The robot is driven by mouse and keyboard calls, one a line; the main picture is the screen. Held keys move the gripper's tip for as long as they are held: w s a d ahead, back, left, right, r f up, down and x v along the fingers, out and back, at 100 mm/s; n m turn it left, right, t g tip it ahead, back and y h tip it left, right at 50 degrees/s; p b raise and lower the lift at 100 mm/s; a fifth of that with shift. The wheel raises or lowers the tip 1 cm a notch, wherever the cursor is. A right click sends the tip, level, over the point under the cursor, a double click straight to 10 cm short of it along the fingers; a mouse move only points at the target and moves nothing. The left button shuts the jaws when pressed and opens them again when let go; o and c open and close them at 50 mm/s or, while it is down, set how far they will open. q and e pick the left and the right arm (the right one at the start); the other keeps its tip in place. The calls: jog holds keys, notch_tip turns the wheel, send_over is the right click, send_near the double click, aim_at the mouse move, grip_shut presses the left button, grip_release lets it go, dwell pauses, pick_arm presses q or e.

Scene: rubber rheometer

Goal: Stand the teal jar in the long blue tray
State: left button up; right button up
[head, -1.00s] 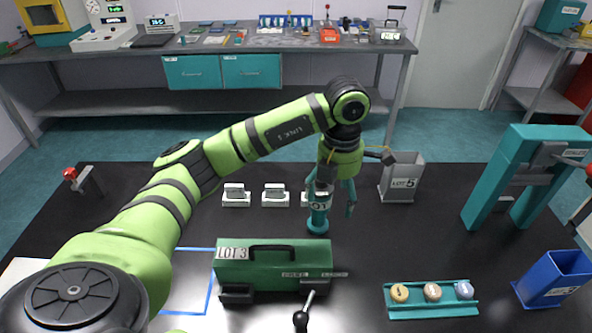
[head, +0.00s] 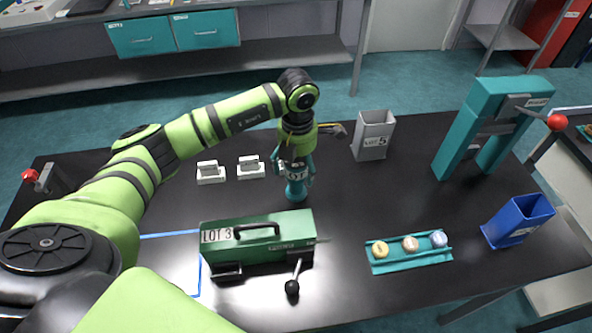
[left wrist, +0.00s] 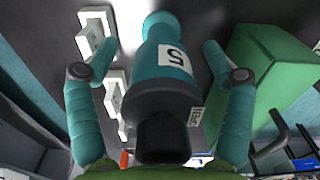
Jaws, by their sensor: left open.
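The teal jar (head: 297,190) stands upright on the black table, behind the green LOT 3 case. In the left wrist view the jar (left wrist: 165,75) has a white label with a 5 and a dark top facing the camera. My left gripper (head: 296,176) is over the jar from above, open, with a finger on each side. In the left wrist view gaps show between the jar and both fingers. I cannot pick out a long blue tray for certain; a teal tray (head: 380,267) with three round pieces lies at front right. My right gripper is not in view.
The green LOT 3 case (head: 258,240) with a lever stands close in front of the jar. White blocks (head: 250,168) lie to its left. A grey LOT 5 bin (head: 372,138), a teal frame (head: 490,125) and a blue bin (head: 517,222) stand to the right. Bare table lies between.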

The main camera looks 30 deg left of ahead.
pick_arm(q)
jog(key=c, duration=1.5)
